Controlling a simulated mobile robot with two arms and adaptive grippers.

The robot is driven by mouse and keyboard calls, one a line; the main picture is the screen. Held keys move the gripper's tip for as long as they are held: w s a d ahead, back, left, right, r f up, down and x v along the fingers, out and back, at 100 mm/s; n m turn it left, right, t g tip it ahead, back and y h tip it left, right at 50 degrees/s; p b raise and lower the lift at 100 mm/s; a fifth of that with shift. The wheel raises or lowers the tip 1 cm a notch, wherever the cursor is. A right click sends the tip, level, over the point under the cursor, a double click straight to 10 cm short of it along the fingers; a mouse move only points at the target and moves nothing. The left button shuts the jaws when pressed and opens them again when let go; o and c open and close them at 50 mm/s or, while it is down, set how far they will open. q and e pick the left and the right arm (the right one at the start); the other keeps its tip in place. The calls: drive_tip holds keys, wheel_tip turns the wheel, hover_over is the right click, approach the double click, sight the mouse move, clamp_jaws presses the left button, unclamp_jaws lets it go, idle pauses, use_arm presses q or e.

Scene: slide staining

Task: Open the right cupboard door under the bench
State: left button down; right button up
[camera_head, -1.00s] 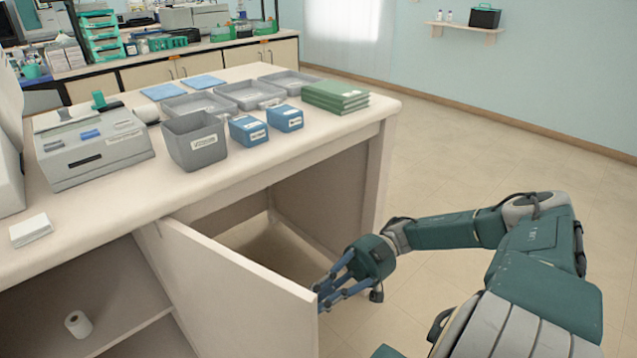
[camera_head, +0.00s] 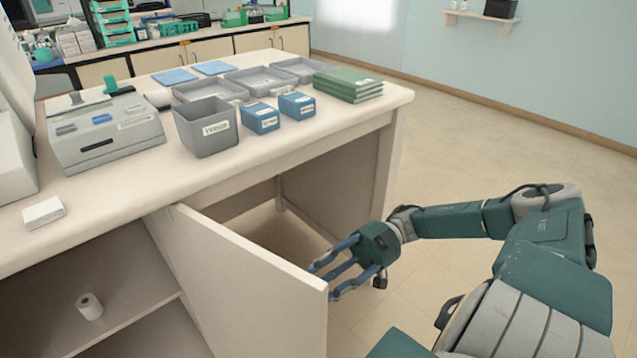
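The right cupboard door (camera_head: 250,285) under the bench stands swung well out from the cupboard front, hinged at its left side in the picture. The open cupboard (camera_head: 95,270) shows left of it, with a shelf and a white roll (camera_head: 89,306) inside. My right gripper (camera_head: 325,279) is at the door's free outer edge, fingers spread and apart. One fingertip shows just past the top corner and another beside the edge; I cannot tell whether they touch the door. Nothing is seen held. My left gripper is not in view.
The bench top (camera_head: 120,185) carries a grey machine (camera_head: 105,135), a grey bin (camera_head: 203,135), blue boxes (camera_head: 260,118), trays and green books (camera_head: 348,85). An open knee space lies under the bench behind the door. The floor (camera_head: 480,135) at right is clear.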

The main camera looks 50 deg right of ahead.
drive_tip(key=shift+d, duration=0.15)
drive_tip(key=s+d, duration=0.1)
drive_tip(key=d, duration=1)
drive_tip(key=shift+s+d, duration=0.3)
drive_tip(key=shift+d, duration=0.05)
